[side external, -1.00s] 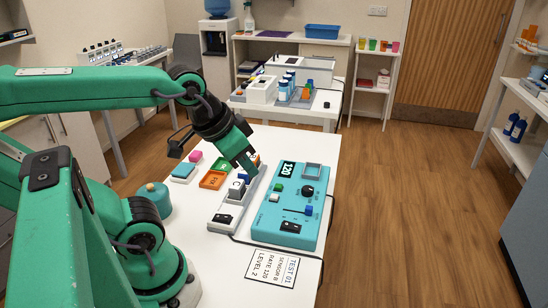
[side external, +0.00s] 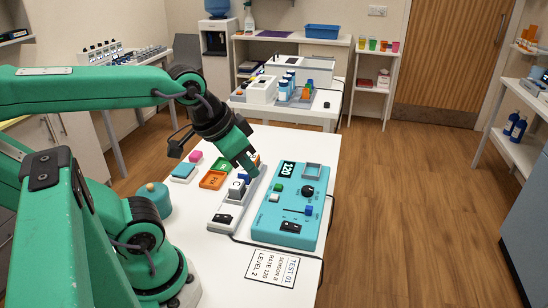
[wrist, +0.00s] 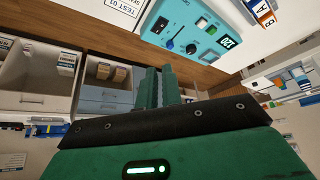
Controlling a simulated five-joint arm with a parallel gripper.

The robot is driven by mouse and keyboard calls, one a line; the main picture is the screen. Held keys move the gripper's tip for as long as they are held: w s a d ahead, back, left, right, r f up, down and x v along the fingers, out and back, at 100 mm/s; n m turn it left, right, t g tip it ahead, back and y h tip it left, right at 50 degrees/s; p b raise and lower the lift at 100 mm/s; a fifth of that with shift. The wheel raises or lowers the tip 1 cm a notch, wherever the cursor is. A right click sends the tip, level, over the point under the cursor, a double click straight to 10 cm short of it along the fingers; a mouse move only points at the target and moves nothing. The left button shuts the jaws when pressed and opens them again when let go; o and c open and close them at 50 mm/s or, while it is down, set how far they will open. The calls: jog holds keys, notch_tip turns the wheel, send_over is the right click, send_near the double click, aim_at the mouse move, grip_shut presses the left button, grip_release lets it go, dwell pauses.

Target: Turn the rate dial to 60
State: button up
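The turquoise control box (side external: 270,215) lies on the white table, with its display (side external: 287,169) reading 120. The rate dial is a black round knob (side external: 308,191) below the display; it also shows in the wrist view (wrist: 191,48). I cannot make out its pointer. My gripper (side external: 255,170) hangs over the grey rack, left of the box and apart from the dial. In the wrist view its green fingers (wrist: 161,85) are together with nothing seen between them. A card (side external: 271,268) in front of the box reads TEST 01, SENSOR B, RATE 120, LEVEL 2.
A blue slider (side external: 308,210) and a green button (side external: 279,187) sit near the dial. The grey rack (side external: 226,211) with lettered blocks stands left of the box. Orange (side external: 213,180) and green trays lie further left. A black cable runs along the table front.

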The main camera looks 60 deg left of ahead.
jog(key=o, duration=0.7)
jog(key=shift+w, duration=0.15)
jog(key=shift+o, duration=0.8)
jog(key=shift+w+a+r, duration=0.1)
jog(key=shift+w, duration=0.15)
jog(key=m+g, duration=0.6)
jog(key=m, duration=0.3)
send_over(308, 188)
jog(key=f, duration=1.1)
jog(key=shift+s+f, duration=0.25)
jog(key=shift+f, duration=0.1)
jog(key=shift+w+f, duration=0.2)
jog(key=shift+f, duration=0.1)
jog(key=shift+f, duration=0.1)
jog(key=shift+f, duration=3.8)
